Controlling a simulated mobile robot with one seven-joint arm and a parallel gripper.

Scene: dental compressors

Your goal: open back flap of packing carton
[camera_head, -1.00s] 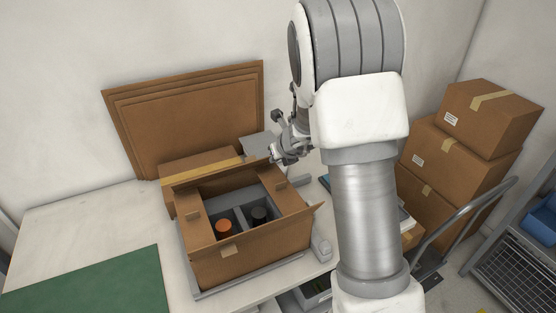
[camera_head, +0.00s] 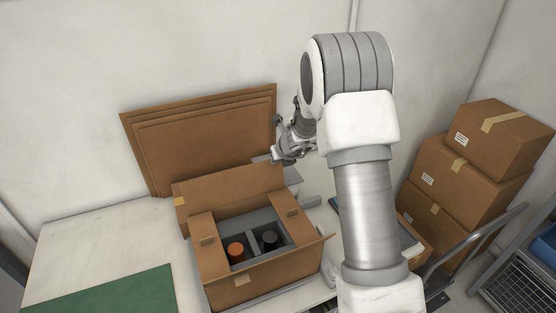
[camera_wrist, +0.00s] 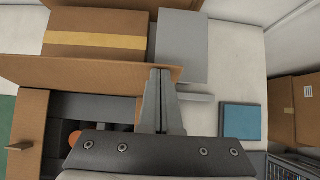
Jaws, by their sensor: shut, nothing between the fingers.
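The packing carton (camera_head: 262,265) stands on the worktop with its top open. Its back flap (camera_head: 235,190) stands raised along the far edge, its inner face toward me. In the wrist view the flap (camera_wrist: 75,72) crosses the picture as a brown band. My gripper (camera_wrist: 160,74) is shut and empty at the flap's right end; whether it touches the flap I cannot tell. In the head view my gripper (camera_head: 276,157) is just above the flap's right end. Inside the carton are grey dividers, an orange-topped item (camera_head: 236,249) and a dark one (camera_head: 270,238).
A taped brown box (camera_wrist: 95,40) lies behind the carton, beside a grey block (camera_wrist: 181,45). Flat brown panels (camera_head: 200,135) lean on the wall. A green mat (camera_head: 105,295) lies at left. Stacked boxes (camera_head: 465,165) stand at right by a cart handle (camera_head: 480,240).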

